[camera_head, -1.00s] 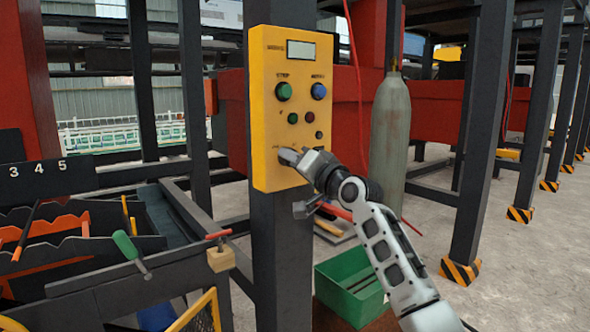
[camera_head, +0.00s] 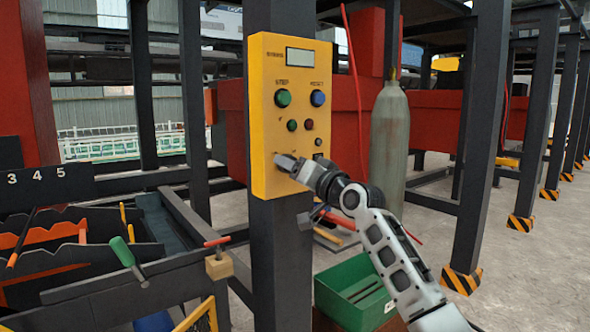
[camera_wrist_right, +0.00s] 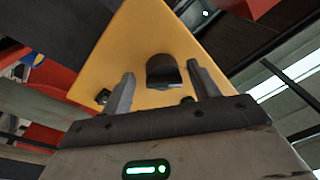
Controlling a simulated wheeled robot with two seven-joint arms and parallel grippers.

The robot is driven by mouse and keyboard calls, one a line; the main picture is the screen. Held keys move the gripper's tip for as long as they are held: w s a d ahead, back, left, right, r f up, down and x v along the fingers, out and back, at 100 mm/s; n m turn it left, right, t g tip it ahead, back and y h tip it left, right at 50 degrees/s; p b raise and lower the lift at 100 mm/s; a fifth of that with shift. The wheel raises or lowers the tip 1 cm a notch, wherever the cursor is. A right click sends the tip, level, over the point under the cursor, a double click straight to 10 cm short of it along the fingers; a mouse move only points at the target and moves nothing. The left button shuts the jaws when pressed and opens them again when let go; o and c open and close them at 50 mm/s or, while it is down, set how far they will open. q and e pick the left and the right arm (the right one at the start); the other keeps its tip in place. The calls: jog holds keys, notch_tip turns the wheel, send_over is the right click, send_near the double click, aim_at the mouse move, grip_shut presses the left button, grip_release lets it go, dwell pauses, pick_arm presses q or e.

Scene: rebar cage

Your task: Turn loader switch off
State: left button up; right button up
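The yellow control panel (camera_head: 290,115) is fixed to a dark post. It carries green, blue and red buttons and a small display. My right gripper (camera_head: 284,160) is at the lower left of the panel, its fingers pointing at the panel face and covering most of the switch there. In the right wrist view, the dark switch knob (camera_wrist_right: 163,70) stands on the yellow panel face between and just beyond the spread fingers of my right gripper (camera_wrist_right: 162,88). I see no clear contact with either finger. My left gripper is out of view.
A grey gas cylinder (camera_head: 390,140) stands right of the post. A tool rack (camera_head: 80,245) with a green-handled tool (camera_head: 124,252) fills the lower left.

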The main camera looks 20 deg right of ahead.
jog(key=shift+s+r, duration=0.1)
jog(key=shift+r, duration=0.05)
jog(key=b+v, duration=0.1)
jog(key=v, duration=1.5)
